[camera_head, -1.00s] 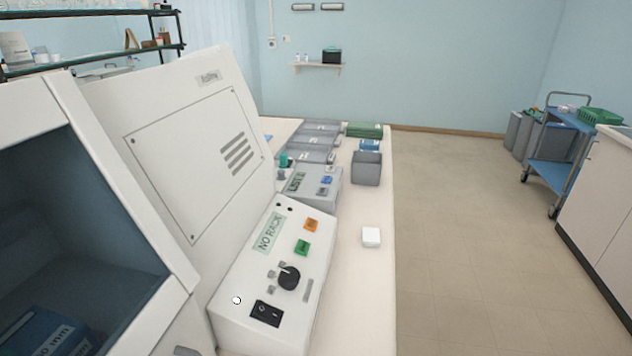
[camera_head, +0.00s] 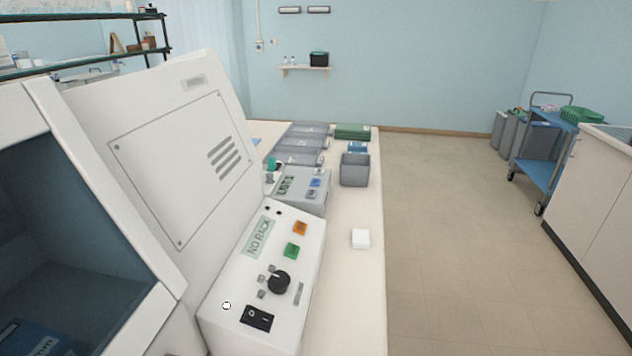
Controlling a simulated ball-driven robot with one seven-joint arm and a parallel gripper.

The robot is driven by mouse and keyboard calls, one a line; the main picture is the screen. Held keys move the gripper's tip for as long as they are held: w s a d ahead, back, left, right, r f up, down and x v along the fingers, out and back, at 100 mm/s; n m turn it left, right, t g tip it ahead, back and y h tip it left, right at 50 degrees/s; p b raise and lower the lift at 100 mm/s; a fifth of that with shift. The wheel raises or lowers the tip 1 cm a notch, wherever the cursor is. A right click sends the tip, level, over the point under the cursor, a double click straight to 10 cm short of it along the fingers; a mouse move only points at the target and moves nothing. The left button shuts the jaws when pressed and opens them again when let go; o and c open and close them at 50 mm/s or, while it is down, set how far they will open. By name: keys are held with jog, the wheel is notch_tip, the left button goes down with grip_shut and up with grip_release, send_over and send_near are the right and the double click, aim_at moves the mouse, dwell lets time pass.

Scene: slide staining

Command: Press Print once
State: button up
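A grey box with a green display reading what looks like "LIST 1" (camera_head: 286,185) stands on the bench beyond the white control panel. It has a blue button (camera_head: 315,183) and grey buttons near it; their labels are too small to read, so I cannot tell which is Print. The white control panel (camera_head: 235,285) in front shows "NO RACK" on its display (camera_head: 258,237), with an orange button (camera_head: 300,228), a green button (camera_head: 291,250), a black knob (camera_head: 279,281) and a black rocker switch (camera_head: 257,318). My gripper is not in view.
A large white machine (camera_head: 135,110) fills the left. A white square block (camera_head: 361,238) and an open grey bin (camera_head: 354,171) are on the bench (camera_head: 350,300). Floor is free to the right, with a blue trolley (camera_head: 540,172) and a white counter (camera_head: 590,190) beyond.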

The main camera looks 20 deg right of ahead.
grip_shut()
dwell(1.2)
